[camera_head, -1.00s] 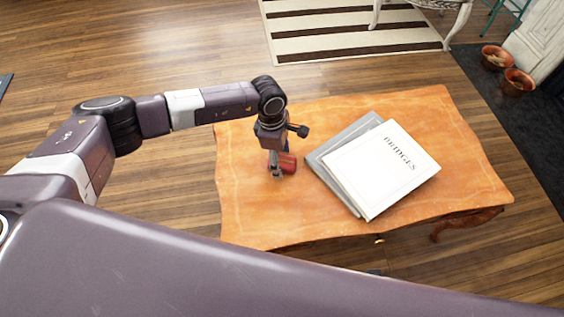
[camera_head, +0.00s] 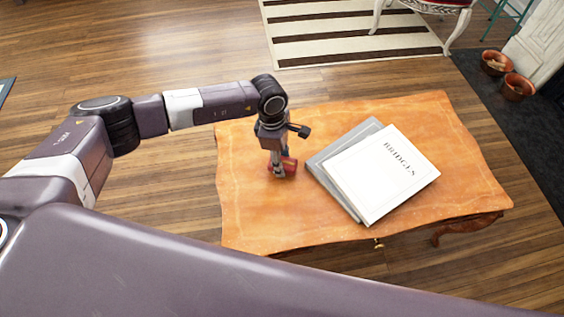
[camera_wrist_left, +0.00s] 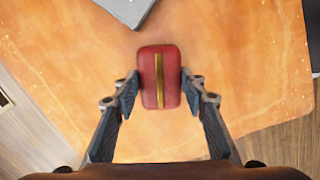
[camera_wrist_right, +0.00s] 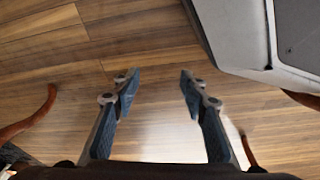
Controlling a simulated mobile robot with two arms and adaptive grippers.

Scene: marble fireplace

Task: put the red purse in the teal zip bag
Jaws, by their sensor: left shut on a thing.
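The red purse (camera_head: 290,165) is on the orange wooden table (camera_head: 245,215), left of the books. In the left wrist view the red purse (camera_wrist_left: 149,75) is a small rounded block with a gold stripe down its middle. My left gripper (camera_head: 280,170) points down at it and is shut on it, one finger on each side (camera_wrist_left: 160,92). The gripper partly hides the purse in the head view. My right gripper (camera_wrist_right: 158,88) is open and empty above the wooden floor. The teal zip bag does not show in any view.
A white book (camera_head: 385,180) marked BRIDGES lies on a grey book (camera_head: 335,150), right of the purse. The table's left end and right edge are clear. A striped rug (camera_head: 340,45) and two terracotta bowls (camera_head: 517,87) are on the floor beyond.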

